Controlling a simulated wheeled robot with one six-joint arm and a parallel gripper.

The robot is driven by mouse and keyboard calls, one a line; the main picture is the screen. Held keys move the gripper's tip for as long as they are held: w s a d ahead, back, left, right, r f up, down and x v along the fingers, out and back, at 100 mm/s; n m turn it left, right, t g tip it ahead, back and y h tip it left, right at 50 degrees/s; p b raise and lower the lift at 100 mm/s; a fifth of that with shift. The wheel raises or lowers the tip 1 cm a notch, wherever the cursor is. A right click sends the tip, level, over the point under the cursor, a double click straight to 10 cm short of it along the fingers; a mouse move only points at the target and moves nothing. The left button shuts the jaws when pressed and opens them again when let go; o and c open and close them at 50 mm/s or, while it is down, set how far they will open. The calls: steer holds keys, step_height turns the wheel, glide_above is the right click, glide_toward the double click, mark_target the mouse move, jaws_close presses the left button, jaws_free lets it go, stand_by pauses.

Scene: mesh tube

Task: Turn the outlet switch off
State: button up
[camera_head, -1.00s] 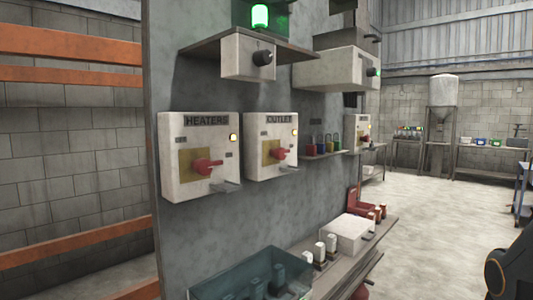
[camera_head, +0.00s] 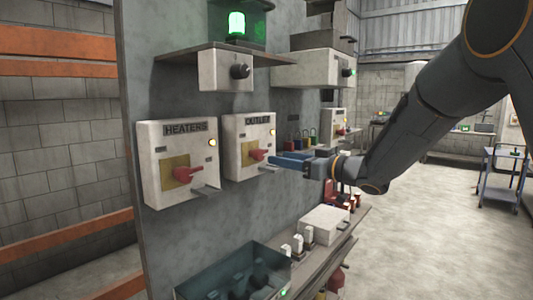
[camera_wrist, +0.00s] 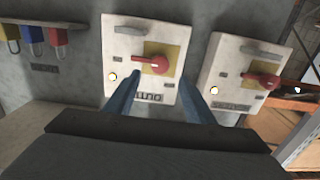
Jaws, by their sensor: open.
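The OUTLET box (camera_head: 237,150) is a pale panel with a yellowish plate and a red handle (camera_head: 257,155) that points right. A small lamp (camera_head: 272,132) on it glows. In the wrist view the box appears turned over, with its red handle (camera_wrist: 155,65) sideways near the fingertips. My gripper (camera_head: 277,161) has blue fingers and comes in from the right, in front of the box. In the wrist view its fingers (camera_wrist: 160,82) are spread and empty, the left tip near the handle's free end. I cannot tell whether it touches.
The similar HEATERS box (camera_head: 175,165) is left of it, its handle pointing right. A shelf with coloured padlocks (camera_head: 300,140) is to the right. A knob box (camera_head: 226,70) and green lamp (camera_head: 236,24) sit above. A dark bin (camera_head: 230,270) and shelf with a white box (camera_head: 325,225) are below.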

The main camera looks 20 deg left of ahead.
mark_target(262, 154)
steer(key=p+x, duration=0.2)
steer(key=x, duration=0.5)
steer(key=shift+a, duration=0.15)
